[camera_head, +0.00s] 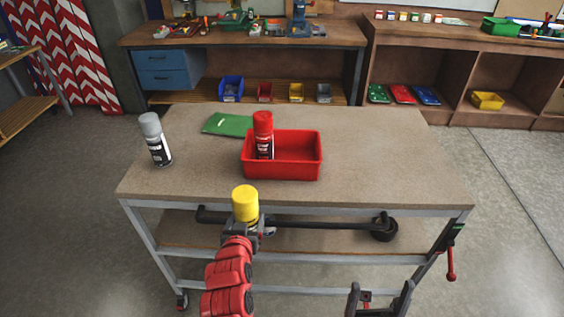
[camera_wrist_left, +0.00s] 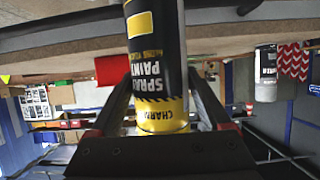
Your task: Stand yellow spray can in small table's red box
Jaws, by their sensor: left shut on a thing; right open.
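The yellow-capped spray can (camera_head: 245,203) is held upright by my left gripper (camera_head: 248,233), in front of the small table's near edge. In the left wrist view the can (camera_wrist_left: 158,60) is black and yellow, between the two fingers of the gripper (camera_wrist_left: 160,112), and the picture is upside down. The red box (camera_head: 283,170) sits on the small table (camera_head: 370,160), beyond and right of the held can. A red spray can (camera_head: 263,135) stands in the box's left part; the right part is empty. My right gripper (camera_head: 380,297) is open and empty at the bottom, short of the table.
A grey-white spray can (camera_head: 155,140) stands on the table's left side. A green flat item (camera_head: 228,125) lies behind the box. A black bar and a vise handle (camera_head: 450,262) are at the table's front and right. The tabletop right of the box is clear.

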